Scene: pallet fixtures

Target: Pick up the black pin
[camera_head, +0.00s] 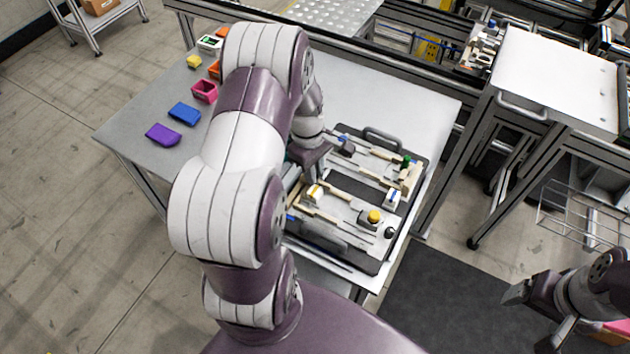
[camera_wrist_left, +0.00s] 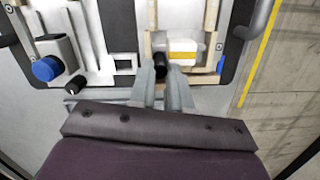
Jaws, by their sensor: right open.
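A black pin (camera_wrist_left: 160,63) shows in the left wrist view beside a white block with a yellow band (camera_wrist_left: 182,49). My left gripper (camera_wrist_left: 161,74) is at it, with one finger on each side of the pin's near end. Whether the fingers press on the pin cannot be told. In the head view my left gripper (camera_head: 314,176) is over the left part of the pallet fixture (camera_head: 350,187), and its arm hides part of it. A second small black pin (camera_wrist_left: 75,85) stands near a blue knob (camera_wrist_left: 46,68). My right gripper (camera_head: 530,317) is open and empty at the lower right, away from the table.
The fixture carries several wooden strips, blocks and a yellow knob (camera_head: 374,216). Purple (camera_head: 163,135), blue (camera_head: 185,113) and pink (camera_head: 204,91) bins stand on the grey table (camera_head: 130,115) at left. A metal frame bench (camera_head: 560,75) stands at right.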

